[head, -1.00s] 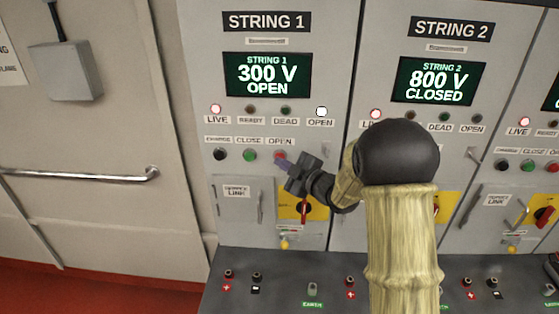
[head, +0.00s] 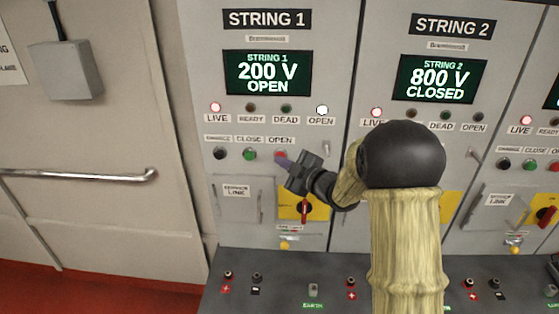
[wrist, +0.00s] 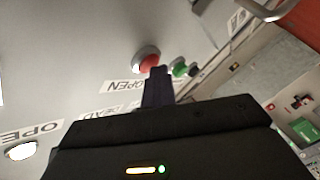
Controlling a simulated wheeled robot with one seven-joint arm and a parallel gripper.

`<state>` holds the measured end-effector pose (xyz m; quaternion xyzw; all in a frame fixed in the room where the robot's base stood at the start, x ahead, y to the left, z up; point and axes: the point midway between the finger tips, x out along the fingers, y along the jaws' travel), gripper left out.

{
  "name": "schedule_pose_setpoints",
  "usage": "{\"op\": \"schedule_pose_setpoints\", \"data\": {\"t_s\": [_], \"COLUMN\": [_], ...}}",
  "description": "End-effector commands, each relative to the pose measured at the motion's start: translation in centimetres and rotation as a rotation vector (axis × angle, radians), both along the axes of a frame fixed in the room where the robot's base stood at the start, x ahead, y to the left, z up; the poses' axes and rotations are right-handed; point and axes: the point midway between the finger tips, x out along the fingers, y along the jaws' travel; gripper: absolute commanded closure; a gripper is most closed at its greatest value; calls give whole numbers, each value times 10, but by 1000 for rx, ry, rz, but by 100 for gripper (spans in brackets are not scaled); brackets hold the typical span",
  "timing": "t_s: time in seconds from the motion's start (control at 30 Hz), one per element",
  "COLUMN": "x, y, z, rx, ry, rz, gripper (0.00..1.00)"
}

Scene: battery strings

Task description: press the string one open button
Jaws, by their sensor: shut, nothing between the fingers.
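The red open button (wrist: 147,61) of string one shows in the wrist view beside its OPEN label (wrist: 124,86). In the head view it is mostly hidden behind my fingertips. My gripper (head: 281,162) is shut and empty, with its dark fingers pointing at the panel. In the wrist view the fingertips (wrist: 157,72) are just beside the red button; I cannot tell whether they touch it. The string one display (head: 267,72) reads 200 V OPEN. The LIVE lamp (head: 215,107) glows red and the OPEN lamp (head: 322,110) glows white.
The green close button (head: 250,154) and a black button (head: 220,153) sit left of the open button. A red rotary switch (head: 304,208) on a yellow plate is below my gripper. The string two display (head: 440,80) reads 800 V CLOSED. A door handle (head: 80,174) is at left.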

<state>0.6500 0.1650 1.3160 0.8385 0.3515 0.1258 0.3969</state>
Motion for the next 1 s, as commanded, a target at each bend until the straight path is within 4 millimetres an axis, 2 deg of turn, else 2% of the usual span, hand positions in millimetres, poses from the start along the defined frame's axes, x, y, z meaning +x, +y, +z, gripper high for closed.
{"op": "schedule_pose_setpoints", "data": {"t_s": [0.23,0.8,1.0], "x": [-5,-52,-61], "y": [-2,2,2], "z": [-2,-3,-1], "rx": [-1,-1,-1], "ry": [2,1,2], "rz": [-5,0,1], "gripper": [100,100,100]}}
